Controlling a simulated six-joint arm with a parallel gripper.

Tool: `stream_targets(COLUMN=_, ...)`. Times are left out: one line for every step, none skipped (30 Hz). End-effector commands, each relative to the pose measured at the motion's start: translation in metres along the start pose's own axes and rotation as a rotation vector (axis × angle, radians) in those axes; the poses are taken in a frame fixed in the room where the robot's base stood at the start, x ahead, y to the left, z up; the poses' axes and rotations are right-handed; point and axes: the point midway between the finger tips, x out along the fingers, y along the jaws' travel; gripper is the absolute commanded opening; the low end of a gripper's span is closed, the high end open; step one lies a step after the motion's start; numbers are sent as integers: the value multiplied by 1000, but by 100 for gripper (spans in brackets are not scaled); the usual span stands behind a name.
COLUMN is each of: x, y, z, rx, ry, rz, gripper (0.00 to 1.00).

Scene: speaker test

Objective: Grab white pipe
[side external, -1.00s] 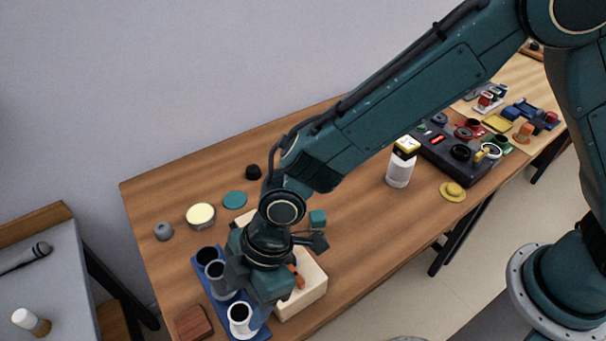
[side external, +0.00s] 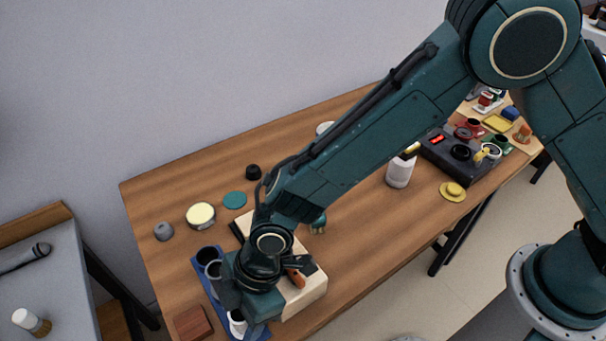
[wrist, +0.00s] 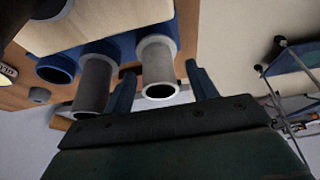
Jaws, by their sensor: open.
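The white pipe (wrist: 158,66) is a short tube with a bright white rim, seen in the wrist view between my two fingers. In the side external view the white pipe (side external: 237,325) shows only in part, at the near end of a blue rack (side external: 209,285), behind my gripper. My gripper (wrist: 160,69) is open, with one finger on each side of the white pipe. I cannot tell whether the fingers touch it. A grey pipe (wrist: 95,82) and a dark blue pipe (wrist: 55,68) stand in a row beside it.
A pale block (side external: 308,295) lies right beside the rack, below my wrist. A reddish-brown block (side external: 193,323) is close on the left. A round cream-topped tin (side external: 200,215), a teal disc (side external: 235,199) and a grey knob (side external: 163,231) lie farther back, with bare table between.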

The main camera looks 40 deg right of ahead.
Motion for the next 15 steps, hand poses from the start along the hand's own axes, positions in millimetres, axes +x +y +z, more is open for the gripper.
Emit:
stream_targets(x=0, y=0, z=0, rx=0, ry=0, rz=0, gripper=57)
stream_targets(x=0, y=0, z=0, rx=0, ry=0, rz=0, gripper=57)
stream_targets(x=0, y=0, z=0, rx=0, ry=0, rz=0, gripper=54)
stream_targets(x=0, y=0, z=0, rx=0, ry=0, rz=0, gripper=48)
stream_targets(x=0, y=0, z=0, rx=0, ry=0, rz=0, gripper=42)
stream_targets(x=0, y=0, z=0, rx=0, ry=0, rz=0, gripper=34)
stream_targets(x=0, y=0, z=0, rx=0, ry=0, rz=0, gripper=28)
stream_targets(x=0, y=0, z=0, rx=0, ry=0, rz=0, gripper=22)
stream_targets(x=0, y=0, z=0, rx=0, ry=0, rz=0, gripper=14)
stream_targets(x=0, y=0, z=0, rx=0, ry=0, rz=0, gripper=9)
stream_targets(x=0, y=0, z=0, rx=0, ry=0, rz=0, gripper=9)
stream_targets(x=0, y=0, z=0, rx=0, ry=0, rz=0, gripper=9)
stream_targets(x=0, y=0, z=0, rx=0, ry=0, rz=0, gripper=9)
stream_targets(x=0, y=0, z=0, rx=0, ry=0, rz=0, gripper=9)
stream_targets(x=0, y=0, z=0, rx=0, ry=0, rz=0, gripper=9)
